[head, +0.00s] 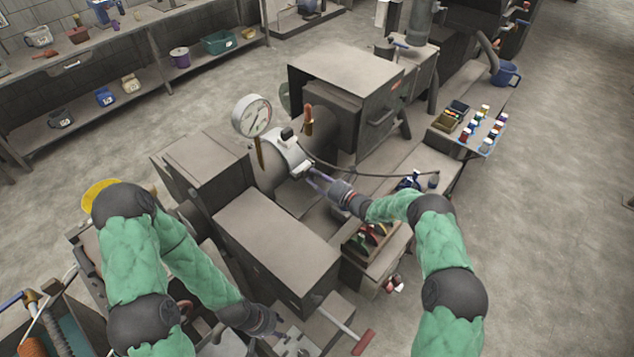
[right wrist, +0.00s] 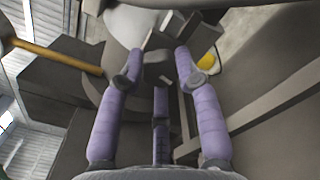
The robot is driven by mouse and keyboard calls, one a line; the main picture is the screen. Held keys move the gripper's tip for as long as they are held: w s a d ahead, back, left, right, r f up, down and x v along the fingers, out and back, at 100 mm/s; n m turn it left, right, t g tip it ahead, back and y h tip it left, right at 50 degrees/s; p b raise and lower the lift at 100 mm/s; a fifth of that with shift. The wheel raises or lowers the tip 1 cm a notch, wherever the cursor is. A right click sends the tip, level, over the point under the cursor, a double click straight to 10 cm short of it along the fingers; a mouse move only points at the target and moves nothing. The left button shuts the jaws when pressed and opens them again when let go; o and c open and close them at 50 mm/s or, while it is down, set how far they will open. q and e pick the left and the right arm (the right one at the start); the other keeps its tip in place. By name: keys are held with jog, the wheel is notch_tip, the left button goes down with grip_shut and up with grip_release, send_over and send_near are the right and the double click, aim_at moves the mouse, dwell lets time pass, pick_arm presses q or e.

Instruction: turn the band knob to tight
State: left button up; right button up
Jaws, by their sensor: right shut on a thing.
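A pale band (head: 287,152) wraps the grey tube (head: 268,172) in the middle of the head view. My right gripper (head: 314,178) reaches the band's lower right side with purple fingers. In the right wrist view, my right gripper (right wrist: 160,68) has its fingers around a small grey block-like knob (right wrist: 158,72), and it is shut on it. The knob's marking and how tight it stands cannot be read. My left gripper (head: 282,335) is low in the head view, well away from the band. Its fingers are too unclear to tell open from shut.
A round white gauge (head: 252,115) stands beside the band, with an orange-brown handle (head: 308,120) close by. A large grey box (head: 277,240) lies between my arms. A tray of small bottles (head: 482,130) is at the right. The floor at far right is clear.

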dwell(0.3)
jog(key=o, duration=1.2)
jog(key=shift+c, duration=0.2)
jog(key=v, duration=1.2)
